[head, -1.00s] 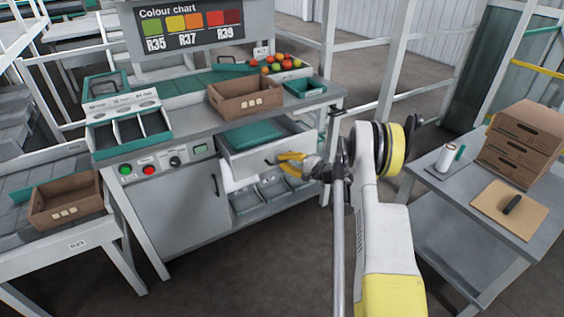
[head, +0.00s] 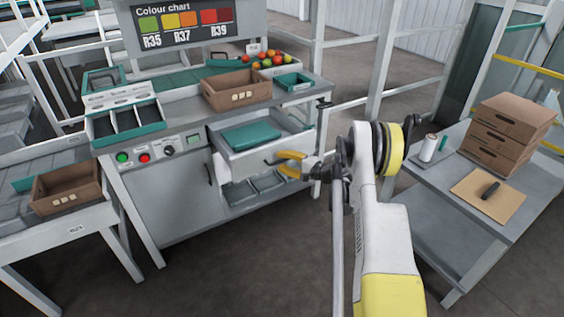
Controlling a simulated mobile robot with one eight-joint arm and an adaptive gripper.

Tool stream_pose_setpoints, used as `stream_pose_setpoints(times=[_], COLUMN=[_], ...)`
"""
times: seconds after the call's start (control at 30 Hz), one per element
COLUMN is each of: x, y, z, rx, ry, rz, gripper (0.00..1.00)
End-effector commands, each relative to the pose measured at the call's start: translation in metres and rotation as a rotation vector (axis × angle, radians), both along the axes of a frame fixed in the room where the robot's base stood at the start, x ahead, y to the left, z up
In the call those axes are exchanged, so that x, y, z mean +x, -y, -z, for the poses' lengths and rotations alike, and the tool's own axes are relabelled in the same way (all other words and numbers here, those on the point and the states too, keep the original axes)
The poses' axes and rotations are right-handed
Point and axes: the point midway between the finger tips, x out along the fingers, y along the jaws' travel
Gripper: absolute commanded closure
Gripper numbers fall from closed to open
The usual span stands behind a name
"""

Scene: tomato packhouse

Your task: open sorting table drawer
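The sorting table's drawer (head: 242,164) is pulled out from under the worktop, on the right of the table. Its front is pale grey, and a teal item (head: 250,136) lies inside. A small dark handle (head: 268,162) shows on the drawer front. My gripper (head: 281,162), with yellow fingers, is at this handle. Its fingers are on either side of the handle and appear shut on it; the exact contact is small and partly hidden.
The sorting table's worktop (head: 180,117) carries a brown crate (head: 238,99) and a teal tray (head: 294,83). A side table (head: 457,209) with stacked boxes (head: 508,128) stands at the right. The floor (head: 240,265) before the drawer is clear.

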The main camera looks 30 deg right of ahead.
Motion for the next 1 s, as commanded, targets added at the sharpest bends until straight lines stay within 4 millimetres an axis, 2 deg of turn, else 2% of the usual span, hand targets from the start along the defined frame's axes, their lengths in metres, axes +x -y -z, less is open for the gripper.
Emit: stream_pose_setpoints(times=[0.27,0.37,0.8,1.0], x=[-0.001,-0.007,-0.088,-0.106], y=[0.001,0.004,0.038,0.046], z=[0.0,-0.001,-0.017,-0.021], rx=[0.0,0.0,-0.001,0.0], ry=[0.0,0.0,0.0,0.0], rz=[0.001,0.002,0.003,0.001], gripper=[0.68,0.68,0.68,0.68])
